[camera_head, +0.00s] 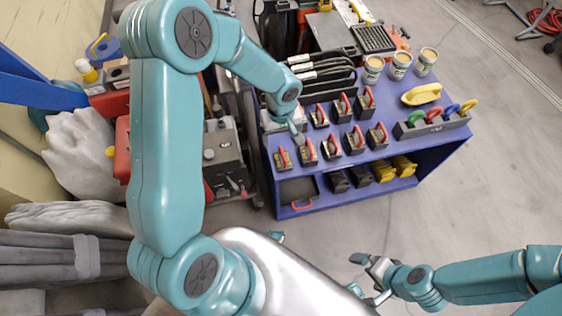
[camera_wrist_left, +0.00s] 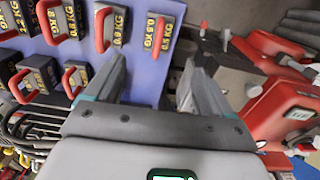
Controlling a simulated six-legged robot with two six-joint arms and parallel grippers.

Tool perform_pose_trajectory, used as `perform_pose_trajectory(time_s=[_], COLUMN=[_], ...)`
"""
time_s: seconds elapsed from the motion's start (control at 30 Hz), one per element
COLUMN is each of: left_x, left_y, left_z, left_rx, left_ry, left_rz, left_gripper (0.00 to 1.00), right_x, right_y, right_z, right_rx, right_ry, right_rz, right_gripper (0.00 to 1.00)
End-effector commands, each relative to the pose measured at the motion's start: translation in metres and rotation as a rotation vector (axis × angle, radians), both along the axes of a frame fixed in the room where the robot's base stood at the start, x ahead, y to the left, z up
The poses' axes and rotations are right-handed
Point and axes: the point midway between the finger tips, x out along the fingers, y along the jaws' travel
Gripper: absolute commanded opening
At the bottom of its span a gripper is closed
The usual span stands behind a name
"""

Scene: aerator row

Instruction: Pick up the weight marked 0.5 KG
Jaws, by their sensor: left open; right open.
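The weight marked 0.5 KG (camera_wrist_left: 160,36) is a dark block with yellow lettering and a red handle. It stands at the end of a row, beyond my left gripper's fingers in the left wrist view. In the head view it appears to be the leftmost front-row weight (camera_head: 283,159) on the blue shelf top (camera_head: 398,150). My left gripper (camera_wrist_left: 155,72) is open and empty; it also shows in the head view (camera_head: 298,135), close above the row and apart from the 0.5 KG weight. My right gripper (camera_head: 366,276) is open and empty, over the floor away from the shelf.
Similar red-handled weights stand close beside it, including a neighbour (camera_wrist_left: 119,27) and a back row (camera_head: 342,108). Red machinery (camera_wrist_left: 275,115) stands past the shelf's end.

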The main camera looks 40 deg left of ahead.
Motion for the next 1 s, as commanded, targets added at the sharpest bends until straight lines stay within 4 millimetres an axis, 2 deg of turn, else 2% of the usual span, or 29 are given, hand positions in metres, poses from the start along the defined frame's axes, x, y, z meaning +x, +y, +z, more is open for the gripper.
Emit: perform_pose_trajectory(time_s=[0.03,0.1,0.23,0.47,0.73,1.0], left_x=[-0.002,-0.003,-0.004,-0.004,-0.004,-0.003], left_y=[0.001,0.002,0.004,0.004,0.0,-0.001], left_z=[-0.016,-0.033,-0.056,-0.074,-0.116,-0.121], left_rx=[-0.002,-0.002,-0.002,-0.004,-0.004,-0.005], left_ry=[0.005,0.005,0.003,0.002,0.003,0.0], left_rz=[0.003,0.006,0.01,0.013,0.01,0.009], left_gripper=[0.83,0.83,0.83,0.83,0.83,0.83], right_x=[0.0,0.0,0.0,0.0,0.0,0.0], right_y=[0.0,0.0,0.0,0.0,0.0,0.0], right_z=[-0.005,-0.008,-0.012,-0.015,-0.022,-0.022], right_rx=[0.0,0.0,0.0,0.0,0.0,0.0], right_ry=[0.0,0.0,0.0,0.0,0.0,0.0], right_rz=[0.0,0.0,0.0,0.0,0.0,0.0], right_gripper=[1.0,1.0,1.0,1.0,1.0,1.0])
